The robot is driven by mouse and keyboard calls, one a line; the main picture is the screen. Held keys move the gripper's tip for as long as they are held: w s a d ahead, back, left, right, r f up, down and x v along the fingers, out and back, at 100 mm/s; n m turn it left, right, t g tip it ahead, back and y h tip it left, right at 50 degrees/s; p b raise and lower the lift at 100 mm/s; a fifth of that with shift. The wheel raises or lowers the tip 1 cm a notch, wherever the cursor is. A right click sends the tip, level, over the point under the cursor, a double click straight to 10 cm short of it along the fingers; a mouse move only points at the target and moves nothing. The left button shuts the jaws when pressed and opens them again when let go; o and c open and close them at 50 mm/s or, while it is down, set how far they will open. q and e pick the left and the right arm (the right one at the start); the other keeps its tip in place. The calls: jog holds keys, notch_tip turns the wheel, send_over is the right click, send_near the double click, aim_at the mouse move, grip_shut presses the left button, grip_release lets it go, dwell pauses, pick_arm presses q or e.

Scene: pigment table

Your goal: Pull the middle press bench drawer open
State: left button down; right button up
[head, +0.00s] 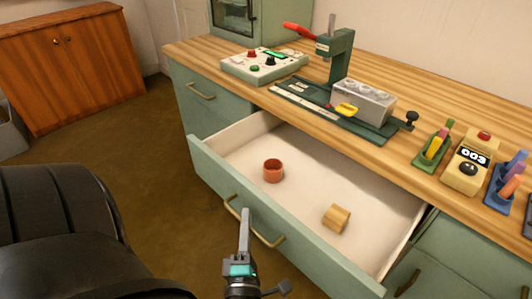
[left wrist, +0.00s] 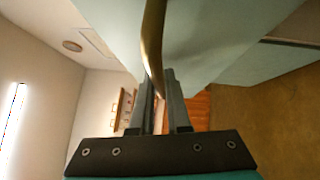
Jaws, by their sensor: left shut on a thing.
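The middle press bench drawer (head: 320,165) is pulled well out in the head view, its green front standing clear of the bench. My left gripper (head: 244,214) is at the brass drawer handle (head: 268,240). In the left wrist view the fingers (left wrist: 162,80) are shut on the handle bar (left wrist: 152,45). The handle is partly hidden behind the fingers in the head view. My right gripper is not in view.
The wooden benchtop (head: 420,145) carries a control box (head: 262,66), a green lever press (head: 340,58), a grey block (head: 363,101), a yellow counter (head: 468,165) and coloured sticks in holders. An orange wooden cabinet (head: 75,65) stands at the left. Brown floor is clear between it and the bench.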

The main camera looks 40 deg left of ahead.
pick_arm(q)
jog(key=shift+s+a, duration=0.1)
jog(key=shift+s, duration=2.05)
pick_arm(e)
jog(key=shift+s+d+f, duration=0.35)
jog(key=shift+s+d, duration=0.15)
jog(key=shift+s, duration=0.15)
pick_arm(q)
jog(key=c, duration=0.9)
grip_release()
